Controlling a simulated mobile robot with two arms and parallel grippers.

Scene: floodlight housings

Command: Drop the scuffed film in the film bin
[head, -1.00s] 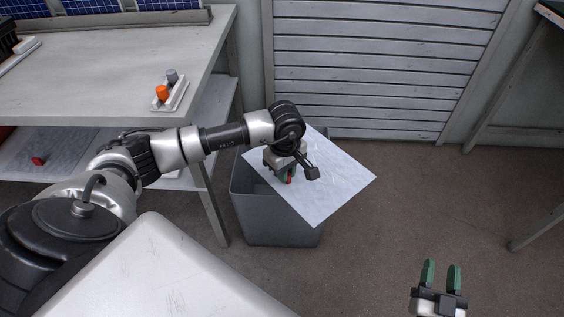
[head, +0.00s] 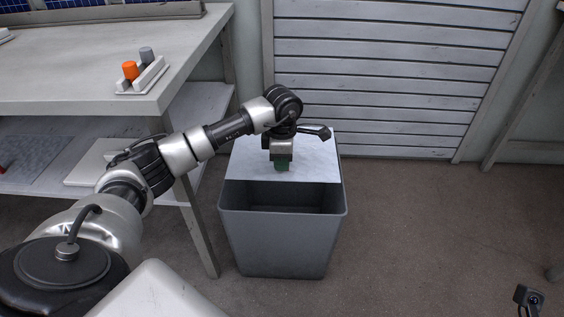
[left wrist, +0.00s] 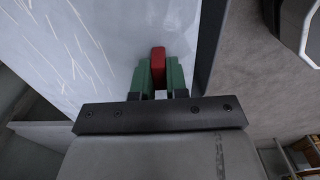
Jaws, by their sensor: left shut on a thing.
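The scuffed film (head: 248,163) is a pale, flat sheet lying level over the back part of the grey film bin (head: 282,245). The bin's front opening shows dark and uncovered. My left gripper (head: 283,167) is above the film, and its green fingers point down. In the left wrist view the green fingers (left wrist: 158,72) are shut on a red tab (left wrist: 158,58) at the film. White scratches show on the film (left wrist: 75,50) there. Whether the film touches the bin's rim cannot be told. My right gripper's fingers are out of view.
A grey workbench (head: 60,75) with a lower shelf stands left of the bin. A small white holder (head: 142,78) with an orange and a grey knob sits on it. A slatted shutter (head: 390,80) is behind. The floor right of the bin is clear.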

